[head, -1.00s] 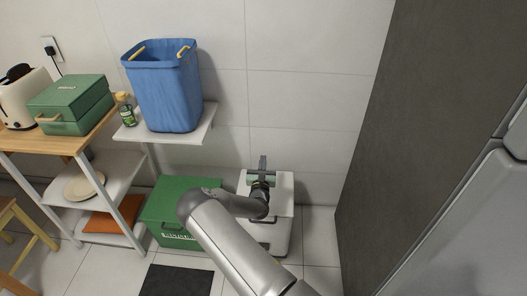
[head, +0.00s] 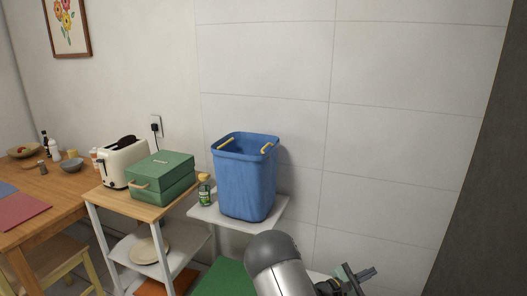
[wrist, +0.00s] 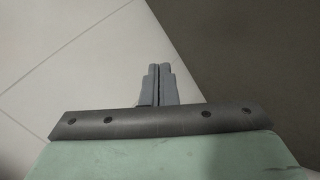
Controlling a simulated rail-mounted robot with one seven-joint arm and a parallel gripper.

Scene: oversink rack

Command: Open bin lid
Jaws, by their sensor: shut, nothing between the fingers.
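My gripper (head: 366,273) is shut and empty at the lower edge of the head view, with its fingers pointing right. In the wrist view its two grey fingers (wrist: 156,85) are together with nothing between them. A small pale strip, likely the top of the white bin (head: 318,276), shows just left of my gripper; the rest is out of frame or behind my arm. Its lid state cannot be told. A green lidded box (head: 222,280) on the floor shows only in part. A tall blue bin (head: 246,185) with yellow handles stands open-topped on a white shelf.
The white shelf (head: 277,206) also holds a small green bottle (head: 204,192). A wooden-topped rack to its left carries a closed green case (head: 160,180) and a toaster (head: 118,165). A dark tall panel (head: 465,220) stands at the right. The tiled wall is bare.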

